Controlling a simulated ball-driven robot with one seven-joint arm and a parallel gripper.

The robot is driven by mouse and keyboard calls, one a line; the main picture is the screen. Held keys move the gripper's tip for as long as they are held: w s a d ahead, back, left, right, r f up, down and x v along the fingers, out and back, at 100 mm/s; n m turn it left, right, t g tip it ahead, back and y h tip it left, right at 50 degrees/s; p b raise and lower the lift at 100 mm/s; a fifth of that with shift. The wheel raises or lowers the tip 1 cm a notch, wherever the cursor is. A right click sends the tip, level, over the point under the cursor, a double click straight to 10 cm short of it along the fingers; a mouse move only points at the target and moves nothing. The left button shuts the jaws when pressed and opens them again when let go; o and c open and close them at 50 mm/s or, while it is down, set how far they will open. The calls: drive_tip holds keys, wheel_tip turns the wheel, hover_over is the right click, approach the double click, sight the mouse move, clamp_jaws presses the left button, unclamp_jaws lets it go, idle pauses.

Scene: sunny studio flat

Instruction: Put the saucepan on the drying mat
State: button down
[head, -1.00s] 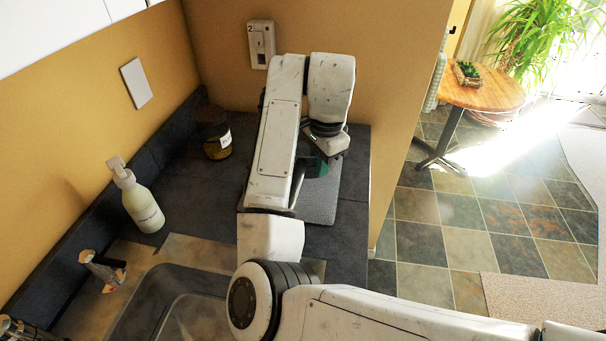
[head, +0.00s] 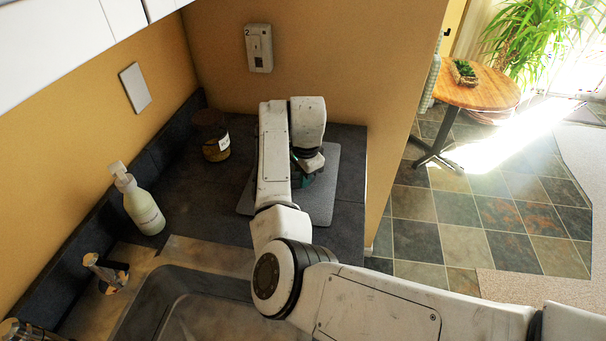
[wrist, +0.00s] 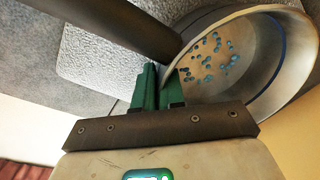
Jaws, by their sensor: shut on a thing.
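The saucepan (wrist: 262,75) is a round metal pan with blue spots inside and a dark handle (wrist: 115,22), at the upper right of the wrist view. My gripper (wrist: 164,82) is shut on its rim near the handle, one green finger on each side of the wall. The drying mat (wrist: 95,62) is grey and textured, behind the pan and handle in the wrist view. In the head view the mat (head: 322,205) lies on the dark counter, with my gripper (head: 303,180) over it. My arm hides the saucepan there. I cannot tell whether the pan touches the mat.
A brown-lidded jar (head: 213,140) stands left of the mat and a soap bottle (head: 140,203) stands farther left. The sink (head: 190,305) and tap (head: 105,270) are in front. A wall rises behind the counter, whose right edge drops to the tiled floor.

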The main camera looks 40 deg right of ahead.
idle(0.3)
drive_tip(key=c, duration=1.6)
unclamp_jaws()
drive_tip(key=shift+f, duration=0.15)
drive_tip(key=shift+c, duration=0.2)
drive_tip(key=o, duration=0.4)
wheel_tip(320, 180, up, 12)
drive_tip(key=s+b, duration=0.1)
drive_tip(key=b, duration=0.1)
drive_tip(key=shift+s+a, duration=0.2)
drive_tip(key=shift+a, duration=0.05)
